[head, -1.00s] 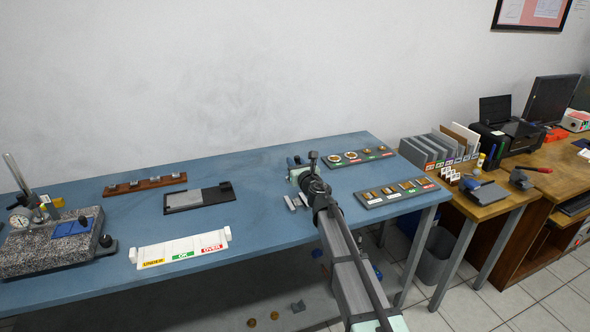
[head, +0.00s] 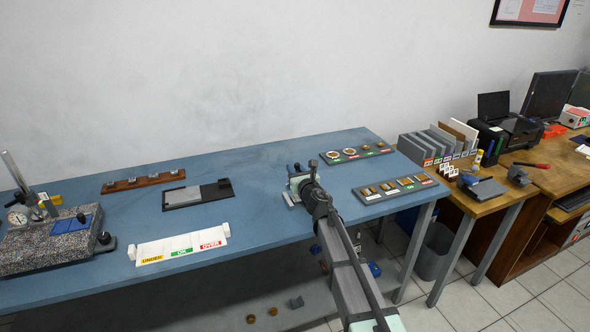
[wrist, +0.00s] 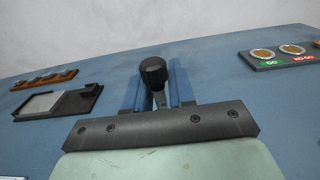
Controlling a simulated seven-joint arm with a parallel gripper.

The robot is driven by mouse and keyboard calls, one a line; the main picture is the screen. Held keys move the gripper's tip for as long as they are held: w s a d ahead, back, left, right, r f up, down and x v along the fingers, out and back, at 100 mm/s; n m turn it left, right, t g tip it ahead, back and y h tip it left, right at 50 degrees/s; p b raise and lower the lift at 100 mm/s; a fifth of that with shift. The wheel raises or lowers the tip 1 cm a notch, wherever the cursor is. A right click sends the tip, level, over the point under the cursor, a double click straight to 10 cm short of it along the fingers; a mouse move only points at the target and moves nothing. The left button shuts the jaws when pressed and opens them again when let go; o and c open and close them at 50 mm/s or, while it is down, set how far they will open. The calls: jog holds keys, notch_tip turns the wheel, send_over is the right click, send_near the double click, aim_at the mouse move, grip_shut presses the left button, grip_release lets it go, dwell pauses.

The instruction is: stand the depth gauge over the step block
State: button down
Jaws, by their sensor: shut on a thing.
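My gripper (head: 293,170) is over the right part of the blue bench. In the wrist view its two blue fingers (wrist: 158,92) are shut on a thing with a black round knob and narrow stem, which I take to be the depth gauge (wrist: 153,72). The knob stands up between the fingers; its lower part is hidden. In the head view small grey bars (head: 290,200) lie on the bench just left of my gripper, partly covered by it. They may be the step block; I cannot tell. Whether the gauge touches anything below is hidden.
A dark tray with a grey plate (head: 184,197) and a brown rack (head: 144,183) lie to the left. A white UNDER/OK/OVER board (head: 180,246) is nearer the front edge. Two part trays (head: 395,189) (head: 357,153) sit to the right. A granite stand (head: 50,245) is far left.

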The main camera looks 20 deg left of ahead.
jog(key=shift+f, duration=2.45)
jog(key=shift+f, duration=0.25)
jog(key=c, duration=0.9)
grip_release()
jog(key=c, duration=0.5)
jog(key=shift+r, duration=2.2)
